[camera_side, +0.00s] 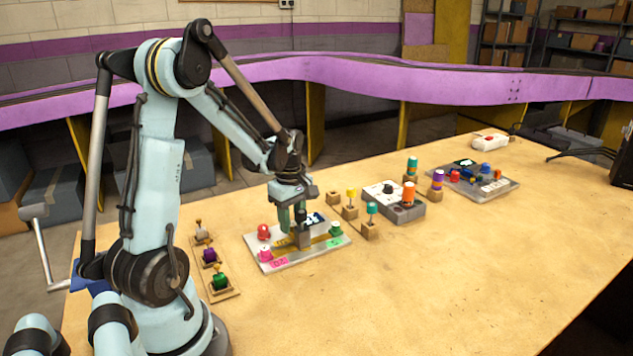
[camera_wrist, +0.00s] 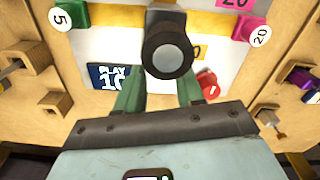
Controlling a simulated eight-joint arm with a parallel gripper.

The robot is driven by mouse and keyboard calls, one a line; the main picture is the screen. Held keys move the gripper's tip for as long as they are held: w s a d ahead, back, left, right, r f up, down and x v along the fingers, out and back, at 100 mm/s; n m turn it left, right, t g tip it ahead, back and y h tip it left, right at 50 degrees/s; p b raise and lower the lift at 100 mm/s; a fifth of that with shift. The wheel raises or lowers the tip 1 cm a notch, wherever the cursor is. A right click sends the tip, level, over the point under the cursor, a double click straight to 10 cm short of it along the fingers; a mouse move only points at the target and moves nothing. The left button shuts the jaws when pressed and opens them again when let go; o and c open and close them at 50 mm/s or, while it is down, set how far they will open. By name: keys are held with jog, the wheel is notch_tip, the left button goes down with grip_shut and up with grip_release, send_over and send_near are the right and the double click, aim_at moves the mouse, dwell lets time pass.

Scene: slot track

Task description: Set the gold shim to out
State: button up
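The slot-track board (camera_side: 270,262) is a pale plate on the table with a gold-yellow strip (camera_side: 322,238) along its middle. In the wrist view a gold strip (camera_wrist: 210,18) runs across the top, behind a black round knob with a grey top (camera_wrist: 168,52). I cannot tell which gold part is the shim. My gripper (camera_side: 293,224) points down over the middle of the board, beside a dark upright post (camera_side: 304,239). Its green fingers (camera_wrist: 160,88) are apart in the wrist view, but the knob hides their tips. I cannot tell whether they grip it.
The board also carries red (camera_side: 263,232), pink (camera_side: 264,253) and green (camera_side: 335,229) knobs and a dark card (camera_wrist: 108,77) reading "PLAY 10". A wooden holder with several knobs (camera_side: 221,283) stands left; small wooden blocks (camera_side: 370,230) stand right. The table front is clear.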

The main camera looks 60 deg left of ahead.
grip_shut()
jog(key=shift+a, duration=2.3)
jog(key=shift+o, duration=1.3)
grip_release()
jog(key=shift+d, duration=0.1)
notch_tip(320, 180, up, 12)
